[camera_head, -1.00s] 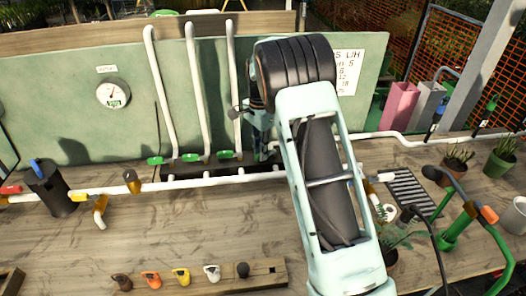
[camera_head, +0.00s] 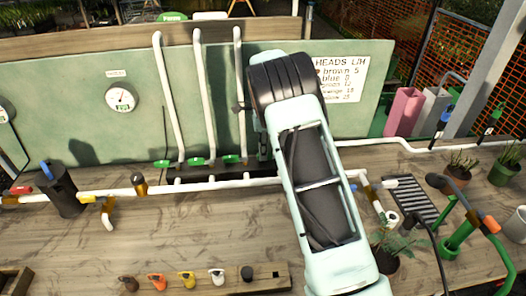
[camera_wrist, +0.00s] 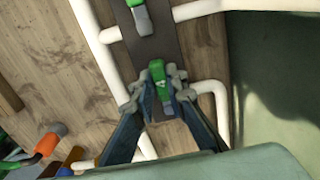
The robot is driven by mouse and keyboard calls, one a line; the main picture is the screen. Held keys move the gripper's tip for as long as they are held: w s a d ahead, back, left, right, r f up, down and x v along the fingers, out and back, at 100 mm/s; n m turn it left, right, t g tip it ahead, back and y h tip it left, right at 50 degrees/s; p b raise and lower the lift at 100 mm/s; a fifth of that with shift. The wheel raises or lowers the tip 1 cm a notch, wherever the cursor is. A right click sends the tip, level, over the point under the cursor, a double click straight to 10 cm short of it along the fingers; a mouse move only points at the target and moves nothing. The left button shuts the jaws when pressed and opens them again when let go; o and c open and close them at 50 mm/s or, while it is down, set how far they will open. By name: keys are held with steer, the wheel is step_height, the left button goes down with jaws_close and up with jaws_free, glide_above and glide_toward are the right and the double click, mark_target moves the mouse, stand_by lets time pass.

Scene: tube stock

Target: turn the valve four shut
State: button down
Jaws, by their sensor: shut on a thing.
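My gripper (camera_wrist: 160,92) is shut on a green valve handle (camera_wrist: 158,73) with a pale mark on it, in the wrist view. The mark is too small to read. The handle sits on a dark strip at the foot of a white pipe, with one finger on each side. Another green handle (camera_wrist: 141,18) lies further up that strip. In the head view three green handles, left (camera_head: 162,163), middle (camera_head: 196,161) and right (camera_head: 232,159), show at the pipe feet. The held handle and my fingertips are mostly hidden there behind my arm.
White upright pipes (camera_head: 211,105) stand close to the gripper, before a green board (camera_head: 80,125). A round gauge (camera_head: 121,97) and a sign (camera_head: 340,78) are on the board. A black canister (camera_head: 62,190) stands left, plants (camera_head: 505,168) right.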

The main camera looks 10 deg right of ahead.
steer(key=shift+w, duration=0.1)
steer(key=c, duration=1.9)
jaws_free()
steer(key=shift+c, duration=0.2)
step_height(320, 180, up, 12)
steer(key=shift+r, duration=0.15)
